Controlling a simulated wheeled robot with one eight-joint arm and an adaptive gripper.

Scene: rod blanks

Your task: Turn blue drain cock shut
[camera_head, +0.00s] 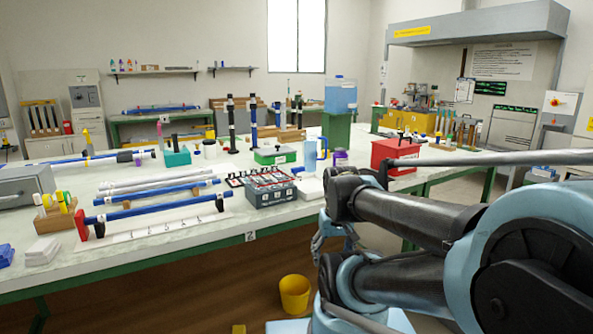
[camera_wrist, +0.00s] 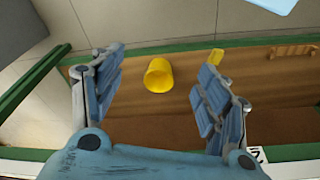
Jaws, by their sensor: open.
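I cannot make out a blue drain cock for certain in either view. A blue water container (camera_head: 341,97) stands on a green stand behind the bench in the head view; any cock on it is too small to tell. My gripper (camera_wrist: 166,54) is open and empty in the wrist view, its two blue padded fingers wide apart. My arm covers the right front of the head view.
The long bench (camera_head: 150,256) carries blue rods, a dark grey box (camera_head: 270,190) and a red box (camera_head: 393,156). A green rail (camera_wrist: 35,82) runs at the left of the wrist view. The floor before the bench looks mostly clear.

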